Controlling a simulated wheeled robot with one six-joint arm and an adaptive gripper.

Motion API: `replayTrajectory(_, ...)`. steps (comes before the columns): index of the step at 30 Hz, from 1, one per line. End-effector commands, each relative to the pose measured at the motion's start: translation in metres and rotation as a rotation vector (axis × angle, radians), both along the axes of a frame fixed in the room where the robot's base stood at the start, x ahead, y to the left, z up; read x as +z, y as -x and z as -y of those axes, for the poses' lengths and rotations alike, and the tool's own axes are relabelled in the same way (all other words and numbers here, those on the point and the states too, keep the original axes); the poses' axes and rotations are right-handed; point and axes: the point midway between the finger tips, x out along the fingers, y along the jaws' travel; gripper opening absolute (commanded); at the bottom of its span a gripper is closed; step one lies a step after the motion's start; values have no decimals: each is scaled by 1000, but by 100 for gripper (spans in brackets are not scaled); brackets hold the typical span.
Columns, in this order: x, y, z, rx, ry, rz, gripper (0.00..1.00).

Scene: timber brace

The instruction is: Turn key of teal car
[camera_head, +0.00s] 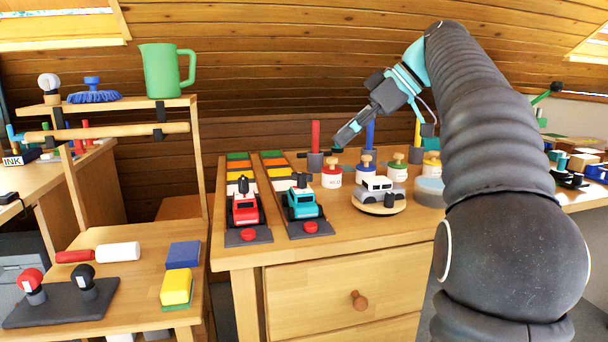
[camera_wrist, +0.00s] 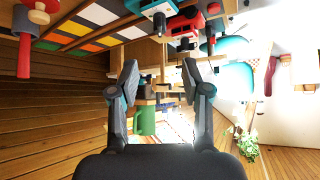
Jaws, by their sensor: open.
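The teal car (camera_head: 301,203) stands on the right of two dark strips on the table. A dark upright key (camera_head: 301,181) shows at its rear top. My gripper (camera_head: 343,138) is above and behind the car, to its right, apart from it and tilted down to the left. In the wrist view my gripper (camera_wrist: 162,80) has its two fingers wide apart with nothing between them. The wrist view is turned over; a teal body (camera_wrist: 150,6), likely the teal car, is cut by its top edge.
A red car (camera_head: 245,208) with a similar dark key stands on the left strip. A white and grey car (camera_head: 378,189) sits on a round wooden stand to the right. Upright coloured handles, including a red one (camera_head: 315,134), and several knobbed pots stand behind.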

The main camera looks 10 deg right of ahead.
Motion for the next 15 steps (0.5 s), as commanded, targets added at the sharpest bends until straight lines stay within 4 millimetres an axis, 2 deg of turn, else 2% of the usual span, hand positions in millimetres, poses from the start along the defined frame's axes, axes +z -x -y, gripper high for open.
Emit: replayTrajectory(15, -66, -31, -56, 0, -1, -3, 48)
